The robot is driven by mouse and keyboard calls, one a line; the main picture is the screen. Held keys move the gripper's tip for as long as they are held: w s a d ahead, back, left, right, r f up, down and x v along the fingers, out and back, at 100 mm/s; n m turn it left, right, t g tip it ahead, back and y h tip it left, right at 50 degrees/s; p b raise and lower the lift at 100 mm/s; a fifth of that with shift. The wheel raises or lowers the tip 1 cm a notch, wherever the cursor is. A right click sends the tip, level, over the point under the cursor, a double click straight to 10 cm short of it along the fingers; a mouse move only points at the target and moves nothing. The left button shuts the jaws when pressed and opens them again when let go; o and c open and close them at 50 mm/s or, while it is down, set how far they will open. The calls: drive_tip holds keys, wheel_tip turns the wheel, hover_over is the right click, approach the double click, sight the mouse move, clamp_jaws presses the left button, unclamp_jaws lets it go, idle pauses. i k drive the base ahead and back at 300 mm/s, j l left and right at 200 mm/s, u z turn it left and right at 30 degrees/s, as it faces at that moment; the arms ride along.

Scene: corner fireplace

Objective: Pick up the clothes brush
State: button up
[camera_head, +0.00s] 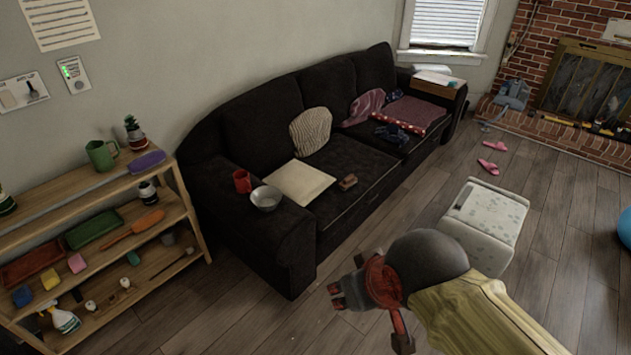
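A small brown block-like item (347,182) lies on the dark sofa's seat, just right of the pale square cushion. It looks like the clothes brush, but it is too small here to make out bristles. My gripper (369,318) is in the lower middle of the view, above the floor in front of the sofa. Its reddish fingers look spread apart with floor visible between them, and nothing shows in them. It is well apart from the brown item, nearer to the camera. No part of the item appears hidden.
The dark sofa (240,225) carries a red mug (242,181), a metal bowl (266,198) and cushions. A wooden shelf (186,264) with several items stands left. A pale box-like stool (487,222) stands right of the sofa. Pink slippers (489,167) lie beyond; floor between is clear.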

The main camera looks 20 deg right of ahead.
sight(348, 183)
drive_tip(key=i+l+u, duration=0.3)
drive_tip(key=i+l, duration=0.15)
drive_tip(key=l, duration=0.2)
drive_tip(key=i+l+u, duration=0.35)
drive_tip(key=l, duration=0.35)
drive_tip(key=i+l+u, duration=0.15)
drive_tip(key=l, duration=0.25)
drive_tip(key=i+l, duration=0.15)
drive_tip(key=l, duration=0.2)
drive_tip(key=i+l, duration=0.15)
drive_tip(key=l, duration=0.2)
drive_tip(key=i+l, duration=0.15)
drive_tip(key=l, duration=0.15)
drive_tip(key=i+l, duration=0.15)
drive_tip(key=l, duration=0.2)
drive_tip(key=i+l, duration=0.15)
drive_tip(key=l, duration=0.2)
drive_tip(key=i+l, duration=0.15)
drive_tip(key=l, duration=0.2)
drive_tip(key=i+l+u, duration=0.1)
drive_tip(key=l, duration=0.2)
